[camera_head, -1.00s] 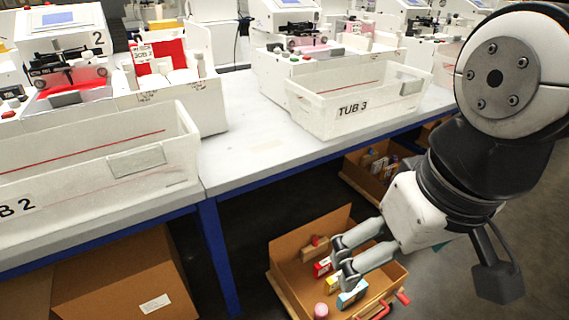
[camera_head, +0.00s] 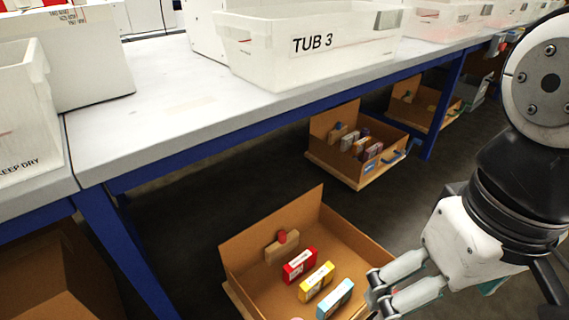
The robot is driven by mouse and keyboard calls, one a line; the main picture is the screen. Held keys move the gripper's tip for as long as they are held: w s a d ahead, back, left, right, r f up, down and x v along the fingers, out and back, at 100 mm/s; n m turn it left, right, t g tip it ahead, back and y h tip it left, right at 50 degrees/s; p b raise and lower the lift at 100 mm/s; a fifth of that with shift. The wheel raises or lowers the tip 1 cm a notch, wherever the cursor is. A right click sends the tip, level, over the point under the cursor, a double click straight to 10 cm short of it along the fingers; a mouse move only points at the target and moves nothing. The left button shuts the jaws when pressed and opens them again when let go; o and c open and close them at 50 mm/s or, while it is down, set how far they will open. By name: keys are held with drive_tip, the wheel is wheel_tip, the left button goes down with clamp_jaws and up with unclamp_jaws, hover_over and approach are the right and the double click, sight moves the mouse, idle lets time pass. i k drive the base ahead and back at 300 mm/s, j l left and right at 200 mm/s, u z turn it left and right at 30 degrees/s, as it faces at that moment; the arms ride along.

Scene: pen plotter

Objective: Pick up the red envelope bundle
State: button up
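A small red pack (camera_head: 300,265) with a white label stands in the cardboard box (camera_head: 232,252) on the floor. I cannot tell whether it is an envelope bundle. My gripper (camera_head: 373,292) is at the lower right, over the right side of that box in the picture. Its two fingers are apart, pointing left, with nothing seen between them. The red pack is apart from it to the left. The red envelopes seen earlier at the machine marked 2 are out of view now.
A yellow pack (camera_head: 316,282) and a light blue pack (camera_head: 335,299) stand beside the red one. A wooden block with a red knob (camera_head: 282,243) is behind. Blue table legs (camera_head: 125,250) and the white table (camera_head: 160,115) with TUB 3 (camera_head: 310,60) stand close by. Another box (camera_head: 345,172) is farther back.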

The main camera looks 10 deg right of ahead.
sight(296, 268)
drive_tip(key=l+u, duration=0.35)
drive_tip(key=l, duration=0.4)
drive_tip(key=k+j, duration=0.1)
drive_tip(key=k, duration=0.3)
drive_tip(key=k+j+z, duration=0.1)
drive_tip(key=k+j, duration=0.25)
drive_tip(key=k+j+z, duration=0.15)
drive_tip(key=k+j, duration=0.15)
drive_tip(key=k, duration=0.2)
drive_tip(key=k+j+z, duration=0.1)
drive_tip(key=k+j, duration=0.15)
drive_tip(key=k, duration=0.15)
drive_tip(key=i+j+z, duration=0.1)
drive_tip(key=i+j, duration=0.3)
drive_tip(key=i, duration=0.2)
drive_tip(key=i+j+z, duration=0.1)
drive_tip(key=i+j, duration=0.3)
drive_tip(key=i, duration=0.6)
